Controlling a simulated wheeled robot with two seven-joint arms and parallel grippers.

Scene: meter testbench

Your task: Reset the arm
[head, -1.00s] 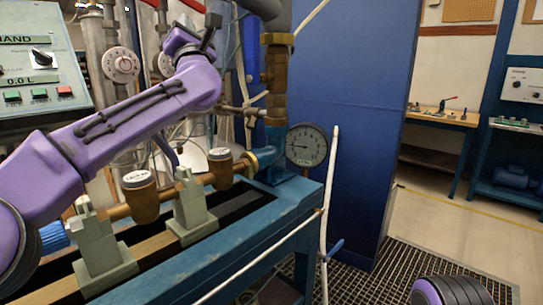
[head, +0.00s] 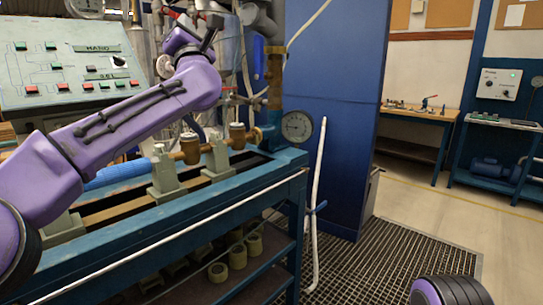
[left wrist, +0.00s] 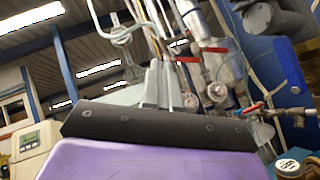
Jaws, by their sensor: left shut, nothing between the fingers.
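My purple left arm reaches up from the left edge in the head view. Its gripper (head: 211,25) is at the top, small and partly hidden behind the wrist, in front of the pipes. In the left wrist view the grey fingers (left wrist: 158,84) point up, close together, with nothing seen between them. The arm is bent and raised above the meter bench (head: 230,207), with no visible contact. Part of my right arm shows at the lower right; its gripper is out of view.
Brass meters (head: 190,148) sit in line on the bench, with a pressure gauge (head: 297,126) at its right end. A control panel (head: 70,70) stands behind left. A blue cabinet (head: 330,75) stands behind. Floor grating (head: 400,260) and open floor lie right.

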